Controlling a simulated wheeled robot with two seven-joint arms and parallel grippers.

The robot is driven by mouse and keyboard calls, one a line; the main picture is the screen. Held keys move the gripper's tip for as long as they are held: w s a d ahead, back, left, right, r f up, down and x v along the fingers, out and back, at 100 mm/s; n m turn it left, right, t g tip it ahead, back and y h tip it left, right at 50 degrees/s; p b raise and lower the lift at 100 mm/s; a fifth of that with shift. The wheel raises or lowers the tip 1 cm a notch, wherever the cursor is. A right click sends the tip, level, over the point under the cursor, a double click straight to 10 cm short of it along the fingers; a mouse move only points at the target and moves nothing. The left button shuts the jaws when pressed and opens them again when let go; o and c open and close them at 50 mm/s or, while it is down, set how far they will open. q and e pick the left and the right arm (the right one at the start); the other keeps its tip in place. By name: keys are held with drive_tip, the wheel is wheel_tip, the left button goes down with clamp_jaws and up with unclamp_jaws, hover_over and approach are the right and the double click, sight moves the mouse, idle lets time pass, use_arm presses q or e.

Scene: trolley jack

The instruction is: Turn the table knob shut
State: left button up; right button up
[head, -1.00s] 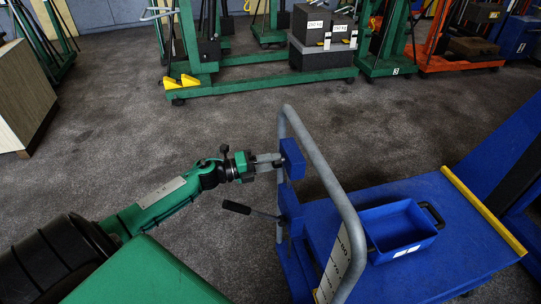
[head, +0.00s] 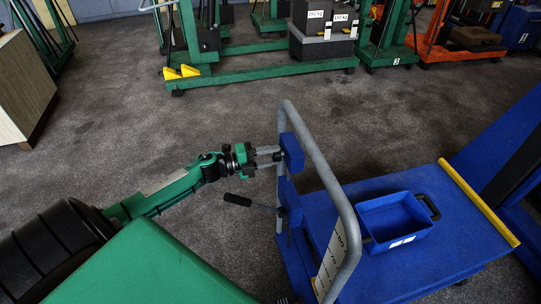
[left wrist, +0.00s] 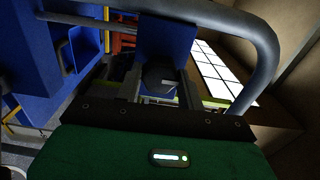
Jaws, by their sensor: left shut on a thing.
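The trolley jack is a blue platform cart (head: 430,265) with a grey tubular push handle (head: 318,160). In the left wrist view a dark round knob (left wrist: 160,76) sits in front of the blue box (left wrist: 165,38). My left gripper (head: 278,155) reaches the box from the left, and its grey fingers are shut on the knob. The knob is mostly hidden by the fingers in the head view. My right gripper is not in view.
A lever with a black grip (head: 237,200) sticks out left, below my left gripper. A blue bin (head: 396,222) sits on the platform near a yellow edge strip (head: 480,203). Green lifting frames (head: 250,74) stand at the back. Grey carpet between is clear.

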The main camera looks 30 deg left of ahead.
use_arm(q)
drive_tip(key=o, duration=1)
drive_tip(key=shift+c, duration=0.2)
drive_tip(key=shift+s+a, duration=0.1)
drive_tip(key=b+v, duration=0.1)
drive_tip(key=v, duration=1.2)
drive_tip(key=shift+s+a, duration=0.2)
drive_tip(key=shift+s, duration=0.05)
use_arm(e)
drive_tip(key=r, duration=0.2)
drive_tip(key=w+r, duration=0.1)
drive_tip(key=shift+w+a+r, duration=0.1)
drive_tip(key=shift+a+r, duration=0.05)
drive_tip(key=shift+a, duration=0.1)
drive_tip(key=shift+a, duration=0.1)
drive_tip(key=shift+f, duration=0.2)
